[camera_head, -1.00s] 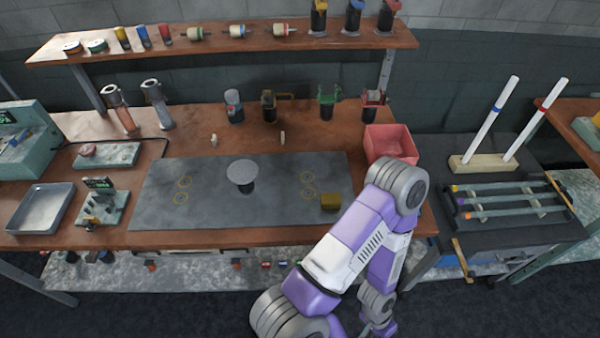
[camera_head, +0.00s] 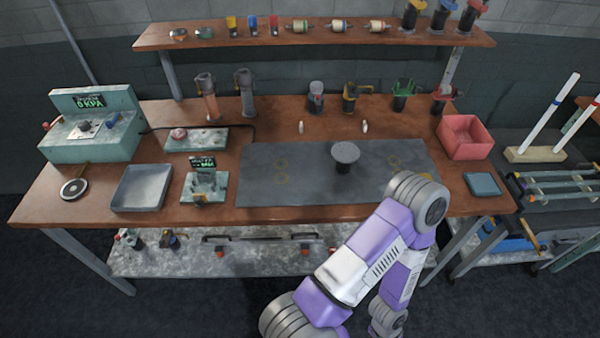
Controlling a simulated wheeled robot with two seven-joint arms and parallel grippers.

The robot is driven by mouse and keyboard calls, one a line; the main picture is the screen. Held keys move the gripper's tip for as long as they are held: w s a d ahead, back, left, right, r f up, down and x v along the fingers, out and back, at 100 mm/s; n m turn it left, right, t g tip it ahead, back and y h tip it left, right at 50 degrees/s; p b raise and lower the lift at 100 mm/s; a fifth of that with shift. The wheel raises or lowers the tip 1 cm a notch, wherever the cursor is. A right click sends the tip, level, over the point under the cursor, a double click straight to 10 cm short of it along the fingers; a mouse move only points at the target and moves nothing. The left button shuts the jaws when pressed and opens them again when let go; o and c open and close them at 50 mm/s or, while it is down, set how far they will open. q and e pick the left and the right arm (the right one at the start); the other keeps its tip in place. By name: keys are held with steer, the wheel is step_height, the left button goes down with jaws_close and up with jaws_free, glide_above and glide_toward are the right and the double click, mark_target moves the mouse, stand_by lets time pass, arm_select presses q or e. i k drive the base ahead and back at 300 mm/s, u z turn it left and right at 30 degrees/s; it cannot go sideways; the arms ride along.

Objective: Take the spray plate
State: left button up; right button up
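A round grey plate (camera_head: 345,153) with a dimpled or perforated top sits on a short dark stem on the dark mat; it may be the spray plate, but I cannot tell for sure. It stands upright toward the mat's right half, with nothing touching its top. My purple and white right arm (camera_head: 378,255) rises from the bottom and bends over the mat's right front corner. Its gripper is out of the picture. My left gripper is not in view.
The dark mat (camera_head: 285,185) is clear left of the plate. A pink bin (camera_head: 466,137) stands at the right. A grey tray (camera_head: 142,187) and a gauge box (camera_head: 92,130) stand at the left. Several tools line the back, under a loaded shelf (camera_head: 310,43).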

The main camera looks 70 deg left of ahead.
mark_target(345, 152)
steer(key=k, duration=0.45)
steer(key=u, duration=0.75)
